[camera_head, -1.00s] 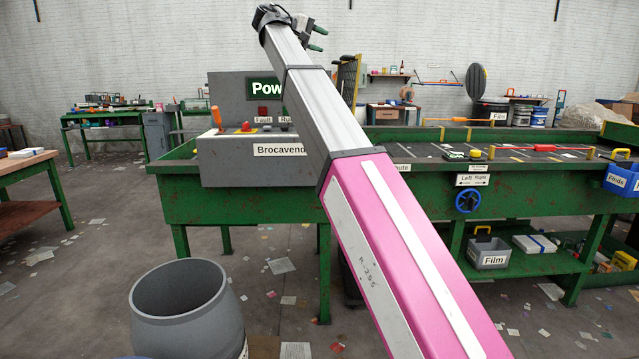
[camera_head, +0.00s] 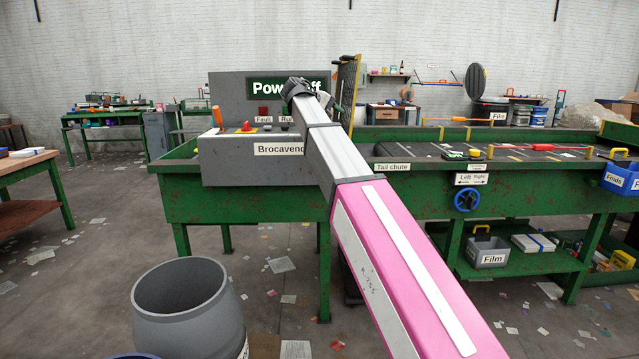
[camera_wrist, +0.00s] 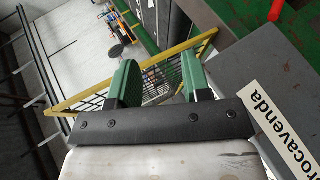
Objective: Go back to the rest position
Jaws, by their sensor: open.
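My gripper (camera_wrist: 160,78) shows in the wrist view, with its two green fingers apart and nothing between them. A yellow-edged mesh panel (camera_wrist: 158,86) lies beyond the fingers. In the head view my pink and silver arm reaches up from the lower right, and its end is in front of the grey control box with the "Power Off" sign (camera_head: 262,87). My gripper's fingers are mostly hidden behind the arm's end there.
The green sorting belt frame (camera_head: 270,204) spans the middle, with a blue handwheel (camera_head: 467,200) on its front. A grey barrel (camera_head: 188,312) stands on the floor at front left. A wooden-topped bench (camera_head: 25,162) is at left. Open floor lies between bench and belt.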

